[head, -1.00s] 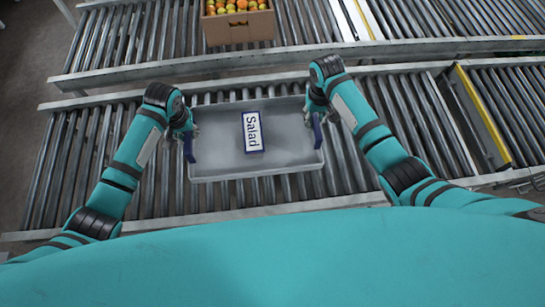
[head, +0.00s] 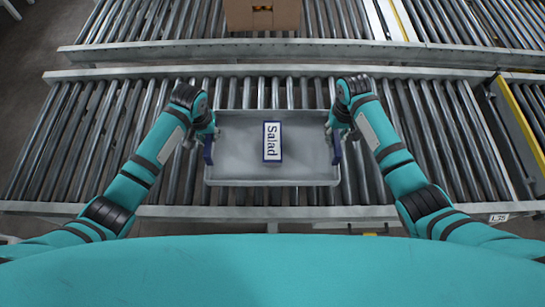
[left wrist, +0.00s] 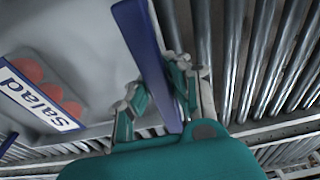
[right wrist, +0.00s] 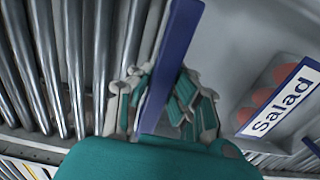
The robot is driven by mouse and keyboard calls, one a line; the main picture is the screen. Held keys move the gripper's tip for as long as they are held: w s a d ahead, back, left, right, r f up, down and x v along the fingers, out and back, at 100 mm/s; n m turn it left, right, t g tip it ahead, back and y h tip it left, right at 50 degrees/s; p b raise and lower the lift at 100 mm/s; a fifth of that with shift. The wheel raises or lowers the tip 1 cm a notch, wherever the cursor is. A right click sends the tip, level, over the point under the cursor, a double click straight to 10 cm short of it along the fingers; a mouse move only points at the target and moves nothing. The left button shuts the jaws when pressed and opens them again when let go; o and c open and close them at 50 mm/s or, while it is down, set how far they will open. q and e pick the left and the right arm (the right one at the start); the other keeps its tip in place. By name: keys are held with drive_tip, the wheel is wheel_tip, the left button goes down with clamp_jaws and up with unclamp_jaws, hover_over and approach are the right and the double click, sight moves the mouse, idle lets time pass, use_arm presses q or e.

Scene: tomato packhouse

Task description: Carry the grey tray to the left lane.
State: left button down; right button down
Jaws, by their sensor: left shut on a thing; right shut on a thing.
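The grey tray (head: 225,170) is level in front of me over the near roller conveyor; I cannot tell whether it touches the rollers. A box labelled "Salad" (head: 272,142) lies inside it, and round red items show in it in both wrist views. My left gripper (head: 209,136) is shut on the tray's left blue handle (left wrist: 146,60). My right gripper (head: 335,134) is shut on the right blue handle (right wrist: 172,65). The wrist views show each handle between the fingers.
The near conveyor (head: 85,140) has bare rollers on both sides of the tray. A second conveyor (head: 160,22) runs behind it, with a cardboard box (head: 262,16) on it. A yellow-edged divider (head: 524,125) stands at the far right.

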sight(214, 147)
use_arm(q)
drive_tip(key=shift+f, duration=0.1)
